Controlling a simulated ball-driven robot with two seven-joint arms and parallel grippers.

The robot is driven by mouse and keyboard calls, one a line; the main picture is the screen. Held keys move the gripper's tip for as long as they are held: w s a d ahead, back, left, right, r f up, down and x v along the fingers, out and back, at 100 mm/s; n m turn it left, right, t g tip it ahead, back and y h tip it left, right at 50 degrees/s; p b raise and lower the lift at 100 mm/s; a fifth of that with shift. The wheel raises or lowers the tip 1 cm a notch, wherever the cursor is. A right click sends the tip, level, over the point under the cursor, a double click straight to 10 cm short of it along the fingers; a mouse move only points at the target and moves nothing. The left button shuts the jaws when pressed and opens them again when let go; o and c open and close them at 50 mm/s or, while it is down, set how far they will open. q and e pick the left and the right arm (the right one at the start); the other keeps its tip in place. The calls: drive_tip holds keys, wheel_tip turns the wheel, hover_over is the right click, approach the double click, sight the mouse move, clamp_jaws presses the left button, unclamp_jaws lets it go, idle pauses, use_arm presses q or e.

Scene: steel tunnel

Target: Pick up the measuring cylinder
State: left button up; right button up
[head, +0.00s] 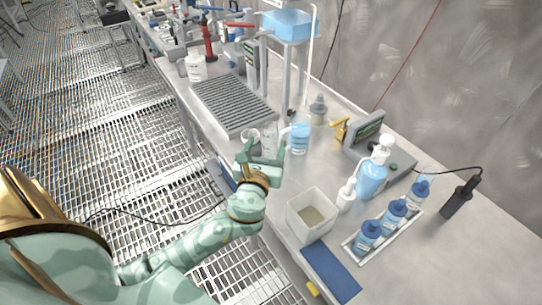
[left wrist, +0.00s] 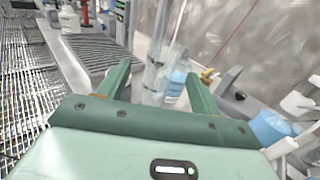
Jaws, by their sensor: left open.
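The measuring cylinder (head: 270,138) looks clear and stands upright near the table's edge, just past my left gripper. My left gripper (head: 262,148) is open, its two fingers pointing toward the cylinder. In the left wrist view the clear cylinder (left wrist: 151,82) shows in the gap between the spread fingers of the gripper (left wrist: 158,76), with neither finger seen closed on it. Its lower end is partly hidden by the gripper body. I cannot tell how deep it sits between the fingers. My right gripper is not in view.
A beaker of blue liquid (head: 300,139) stands right beside the cylinder. A grey ribbed rack (head: 233,104) lies behind to the left. A white square tub (head: 311,214), a blue pump bottle (head: 372,178) and a rack of blue-capped bottles (head: 392,216) stand to the right.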

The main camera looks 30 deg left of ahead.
sight(272, 129)
use_arm(q)
drive_tip(key=b+x, duration=0.1)
drive_tip(key=x, duration=0.6)
drive_tip(key=shift+w+r, duration=0.1)
drive_tip(key=c, duration=1.4)
